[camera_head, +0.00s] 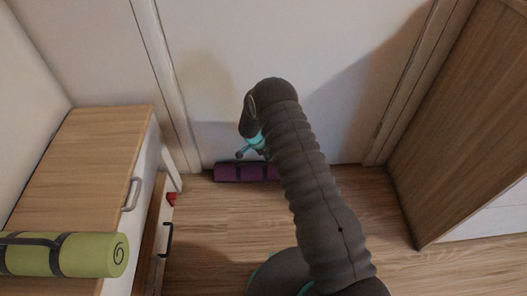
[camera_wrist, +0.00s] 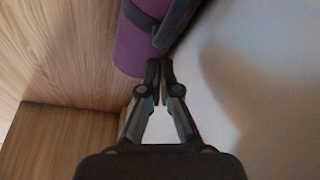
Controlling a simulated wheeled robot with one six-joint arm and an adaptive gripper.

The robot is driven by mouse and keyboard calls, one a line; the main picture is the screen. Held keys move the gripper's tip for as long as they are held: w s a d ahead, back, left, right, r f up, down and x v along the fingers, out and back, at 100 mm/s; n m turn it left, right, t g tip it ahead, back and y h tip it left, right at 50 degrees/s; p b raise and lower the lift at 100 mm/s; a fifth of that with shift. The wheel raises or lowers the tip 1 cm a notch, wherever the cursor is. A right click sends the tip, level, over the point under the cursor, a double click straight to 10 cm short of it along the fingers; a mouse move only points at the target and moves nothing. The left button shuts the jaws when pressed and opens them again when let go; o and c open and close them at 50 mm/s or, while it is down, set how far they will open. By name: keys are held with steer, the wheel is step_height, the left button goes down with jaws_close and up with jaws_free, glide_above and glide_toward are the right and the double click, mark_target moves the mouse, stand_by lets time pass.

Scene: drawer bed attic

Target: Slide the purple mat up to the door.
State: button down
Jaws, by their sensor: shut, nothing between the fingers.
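The purple mat (camera_head: 228,173) is rolled up with dark straps and lies on the floor along the foot of the white door (camera_head: 320,60). Its right end is hidden behind my arm. In the wrist view the mat (camera_wrist: 131,48) shows at the top, right beside the white door surface (camera_wrist: 265,80); I cannot tell whether they touch. My gripper (camera_head: 242,154) is shut and empty, just above the mat's middle in the head view. In the wrist view its closed fingertips (camera_wrist: 159,68) are close to the mat's end; contact is unclear.
A wooden drawer unit (camera_head: 95,150) stands at the left with a rolled green mat (camera_head: 65,254) on top. A lower drawer (camera_head: 158,225) is at its side, with a small red thing (camera_head: 171,198) near it. A wooden cabinet (camera_head: 460,120) stands right. Floor between is clear.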

mark_target(262, 162)
steer(key=shift+x, duration=1.05)
steer(key=shift+a, duration=0.1)
steer(key=a+b, duration=0.1)
steer(key=s+a+b, duration=0.1)
steer(key=shift+a+f+b, duration=0.15)
steer(key=shift+b, duration=0.15)
steer(key=shift+s+a, duration=0.15)
steer(key=shift+a, duration=0.15)
steer(key=v, duration=1)
steer(key=shift+r+p, duration=0.2)
steer(key=shift+p, duration=0.2)
